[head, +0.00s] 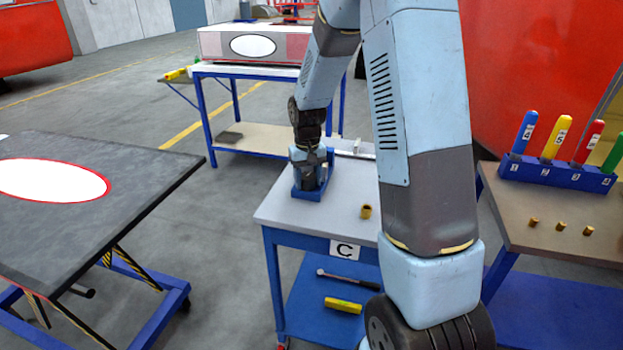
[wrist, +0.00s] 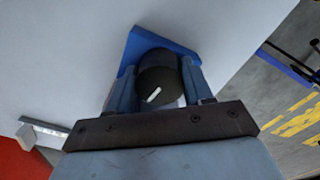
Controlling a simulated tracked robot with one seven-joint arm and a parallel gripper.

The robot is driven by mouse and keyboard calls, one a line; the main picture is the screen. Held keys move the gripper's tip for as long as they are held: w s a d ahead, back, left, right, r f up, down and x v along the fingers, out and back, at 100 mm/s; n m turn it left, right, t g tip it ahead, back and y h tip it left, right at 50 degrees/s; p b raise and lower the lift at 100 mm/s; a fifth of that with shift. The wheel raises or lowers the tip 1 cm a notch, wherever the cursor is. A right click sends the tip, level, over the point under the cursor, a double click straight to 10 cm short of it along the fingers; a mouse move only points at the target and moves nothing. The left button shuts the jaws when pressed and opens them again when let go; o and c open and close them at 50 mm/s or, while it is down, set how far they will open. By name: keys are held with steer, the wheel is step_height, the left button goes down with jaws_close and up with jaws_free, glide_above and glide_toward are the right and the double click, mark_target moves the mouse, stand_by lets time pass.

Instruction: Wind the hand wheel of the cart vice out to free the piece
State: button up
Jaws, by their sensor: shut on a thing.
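The blue vice (head: 312,192) stands on the light top of the cart marked C (head: 345,225). My gripper (head: 311,160) reaches down onto it from above. In the wrist view the hand wheel (wrist: 157,78) is a black round knob with a white mark. My gripper (wrist: 160,85) has one finger on each side of the knob and is shut on it. Part of the vice's blue body (wrist: 140,44) shows behind the knob. The vice jaws and any piece between them are hidden by the gripper and the knob.
A small brass-coloured bush (head: 365,211) stands on the cart top. A dark-handled tool (head: 345,279) and a yellow block (head: 343,305) lie on its lower shelf. A dark table (head: 150,165) is left; a bench with a blue rack (head: 557,173) is right.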

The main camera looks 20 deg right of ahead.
mark_target(307, 176)
stand_by(0.3)
steer(key=o, duration=1)
steer(key=shift+o, duration=0.2)
steer(key=shift+r, duration=3.95)
